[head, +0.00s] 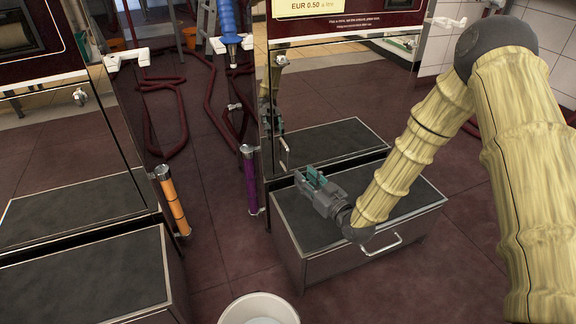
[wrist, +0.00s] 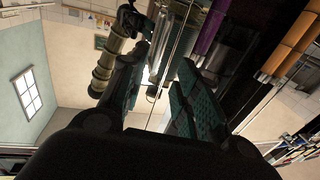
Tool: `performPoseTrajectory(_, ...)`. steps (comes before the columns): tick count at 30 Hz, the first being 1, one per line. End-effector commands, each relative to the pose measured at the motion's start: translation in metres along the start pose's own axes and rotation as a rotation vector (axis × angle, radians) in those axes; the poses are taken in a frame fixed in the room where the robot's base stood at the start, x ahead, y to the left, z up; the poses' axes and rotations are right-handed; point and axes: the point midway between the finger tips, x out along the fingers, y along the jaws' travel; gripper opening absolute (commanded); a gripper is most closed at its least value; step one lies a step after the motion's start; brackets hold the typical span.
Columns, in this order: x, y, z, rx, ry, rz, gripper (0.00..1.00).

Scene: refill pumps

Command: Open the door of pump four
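The pump at the right in the head view has a mirror-like door panel (head: 345,95) under its "EUR 0.50" label; I cannot read a pump number. A small round knob or lock (head: 283,61) sits at its upper left. A small pale bar (head: 285,148), perhaps a handle, shows near its lower left edge. The door looks shut. My gripper (head: 307,177) is in front of the door's lower left, above the low step box, apart from the panel. In the wrist view my gripper (wrist: 160,68) is open, with nothing held between its fingers; a reflective surface lies beyond them.
A dark-topped step box (head: 410,197) with a wire handle stands below my gripper. A purple tube (head: 249,180) and an orange tube (head: 173,200) stand to the left. A white bucket (head: 258,308) is on the floor in front. Dark red hoses (head: 180,110) lie behind.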

Motion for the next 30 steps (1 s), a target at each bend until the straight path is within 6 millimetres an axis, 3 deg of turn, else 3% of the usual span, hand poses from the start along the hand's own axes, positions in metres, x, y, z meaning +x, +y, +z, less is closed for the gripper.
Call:
performPoseTrajectory(18,0.087,0.0,0.003,-0.001,0.001,0.0,0.31)
performPoseTrajectory(30,0.104,-0.001,0.0,0.001,-0.001,0.0,0.31)
